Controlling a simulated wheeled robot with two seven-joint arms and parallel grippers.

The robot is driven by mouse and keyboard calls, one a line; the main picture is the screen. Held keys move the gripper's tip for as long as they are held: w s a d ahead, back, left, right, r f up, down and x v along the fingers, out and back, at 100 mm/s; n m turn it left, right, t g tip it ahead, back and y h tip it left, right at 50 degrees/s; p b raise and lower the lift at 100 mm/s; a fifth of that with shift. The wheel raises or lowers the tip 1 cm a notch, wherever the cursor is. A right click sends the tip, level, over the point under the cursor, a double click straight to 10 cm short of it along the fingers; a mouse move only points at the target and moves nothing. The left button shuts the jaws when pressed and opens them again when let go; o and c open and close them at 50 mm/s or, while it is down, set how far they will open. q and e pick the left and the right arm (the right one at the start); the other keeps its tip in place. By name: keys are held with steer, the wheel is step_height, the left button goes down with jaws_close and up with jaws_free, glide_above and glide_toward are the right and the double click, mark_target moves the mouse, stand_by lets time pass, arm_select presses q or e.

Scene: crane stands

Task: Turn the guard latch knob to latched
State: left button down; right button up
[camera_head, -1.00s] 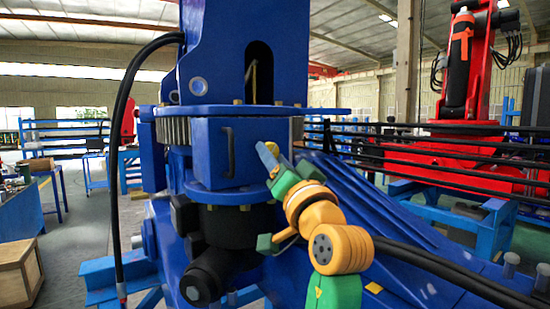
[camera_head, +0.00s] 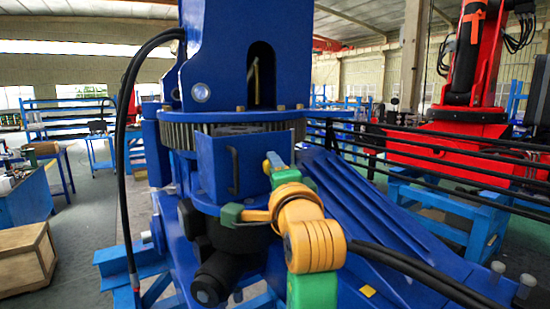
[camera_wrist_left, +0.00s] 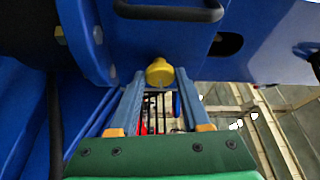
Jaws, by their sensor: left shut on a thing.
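The guard is a blue box with a black handle (camera_head: 234,171), below the toothed ring in the head view. Its handle also shows at the top of the left wrist view. A yellow knob (camera_wrist_left: 159,72) sits at the guard's lower edge in the left wrist view. My left gripper (camera_wrist_left: 160,75) has its two blue-grey fingers on either side of the knob, shut on it. In the head view my left gripper (camera_head: 275,161) is at the guard's right edge, and my orange wrist hides part of it. My right gripper is not in view.
A blue crane column (camera_head: 225,50) rises above the guard. A black hose (camera_head: 124,160) hangs at left, and black cables (camera_head: 420,275) run at lower right. A red robot arm (camera_head: 470,120) stands on a blue stand behind. A wooden crate (camera_head: 25,258) is at lower left.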

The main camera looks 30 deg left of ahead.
arm_select(q)
steer(key=shift+r+m+p, duration=0.1)
steer(key=shift+m+p, duration=0.7)
steer(key=shift+c, duration=1.9)
jaws_free()
steer(key=shift+d, duration=0.1)
steer(key=b+v, duration=0.3)
steer(key=v, duration=0.4)
steer(key=shift+r, duration=0.2)
